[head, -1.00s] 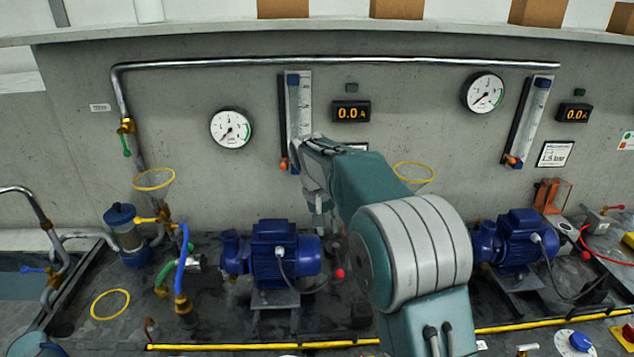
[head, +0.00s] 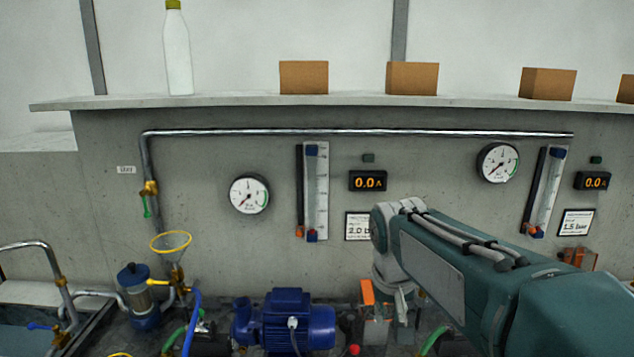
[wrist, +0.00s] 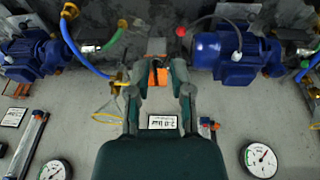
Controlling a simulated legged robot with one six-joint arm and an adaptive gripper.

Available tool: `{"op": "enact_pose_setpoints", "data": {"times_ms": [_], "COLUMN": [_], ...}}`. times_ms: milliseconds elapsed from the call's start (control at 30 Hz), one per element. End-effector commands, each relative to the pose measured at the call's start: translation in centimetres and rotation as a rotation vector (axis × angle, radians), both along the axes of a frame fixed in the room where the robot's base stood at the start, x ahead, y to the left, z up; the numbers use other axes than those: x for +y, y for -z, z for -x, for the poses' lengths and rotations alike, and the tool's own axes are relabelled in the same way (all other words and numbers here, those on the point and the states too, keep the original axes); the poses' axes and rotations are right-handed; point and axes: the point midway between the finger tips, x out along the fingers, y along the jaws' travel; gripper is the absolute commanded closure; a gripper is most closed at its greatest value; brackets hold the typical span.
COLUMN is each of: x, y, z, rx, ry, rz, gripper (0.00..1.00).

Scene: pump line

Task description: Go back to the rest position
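My gripper (head: 396,306) hangs at the end of my teal and grey arm, right of the near blue pump (head: 286,320) in the head view. In the wrist view its two fingers (wrist: 159,88) stand apart with nothing visibly gripped between them. An orange and grey fixture (head: 367,292) shows just left of the gripper in the head view. It also shows between and beyond the fingers in the wrist view (wrist: 158,75). My arm hides part of the bench on the right. The rest position is not marked in any view.
The concrete wall carries round gauges (head: 249,195), flow tubes (head: 316,190) and amp displays (head: 367,181). A long metal pipe (head: 350,132) runs along it. A shelf (head: 230,102) above holds a white bottle (head: 177,55) and several brown boxes (head: 304,77). A yellow-rimmed funnel (head: 171,243) stands left.

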Motion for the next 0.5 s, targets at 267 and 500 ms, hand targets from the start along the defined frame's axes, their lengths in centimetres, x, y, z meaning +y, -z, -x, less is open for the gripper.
{"op": "enact_pose_setpoints", "data": {"times_ms": [267,500], "x": [-1.4,-2.3], "y": [-0.6,-0.1], "z": [5.6,10.1], "rx": [-0.077,-0.142], "ry": [-0.006,-0.01], "rz": [-0.027,-0.045], "gripper": [0.72,0.72]}}
